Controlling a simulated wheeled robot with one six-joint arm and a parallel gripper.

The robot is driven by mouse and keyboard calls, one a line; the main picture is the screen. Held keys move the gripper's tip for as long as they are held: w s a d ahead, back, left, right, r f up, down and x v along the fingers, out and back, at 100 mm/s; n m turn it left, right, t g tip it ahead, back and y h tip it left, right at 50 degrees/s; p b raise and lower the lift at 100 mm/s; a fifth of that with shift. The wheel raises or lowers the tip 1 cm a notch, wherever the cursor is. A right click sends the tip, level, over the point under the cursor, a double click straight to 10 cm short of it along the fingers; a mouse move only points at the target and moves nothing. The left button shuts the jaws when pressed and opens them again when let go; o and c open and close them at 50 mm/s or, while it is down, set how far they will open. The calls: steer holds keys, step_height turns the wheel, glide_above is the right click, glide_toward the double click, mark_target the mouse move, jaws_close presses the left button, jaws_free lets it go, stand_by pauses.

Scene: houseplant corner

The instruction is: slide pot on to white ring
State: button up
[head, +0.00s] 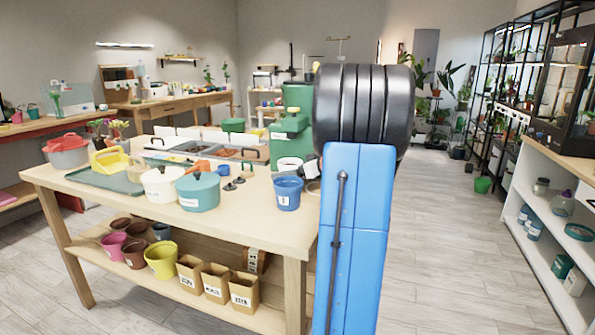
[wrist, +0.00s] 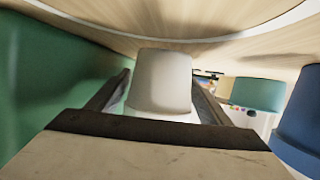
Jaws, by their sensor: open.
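A pale grey-white pot (wrist: 160,92) shows upside down in the wrist view, in the middle of the picture. My gripper (wrist: 161,76) is open, with one dark finger on each side of the pot. I cannot tell whether either finger touches it. The white ring (wrist: 165,37) shows as a curved line on the wooden top, with only part of its arc in view. In the head view my own arm hides the gripper and most of this spot.
A blue pot (head: 287,193) stands close by, also at the right in the wrist view (wrist: 299,125). A teal lidded pot (head: 198,191) and a white pot (head: 162,184) stand further left. The table's front edge is close.

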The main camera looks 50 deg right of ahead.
steer(key=shift+x, duration=1.3)
steer(key=c, duration=0.9)
steer(key=shift+o, duration=0.2)
steer(key=shift+s, duration=0.15)
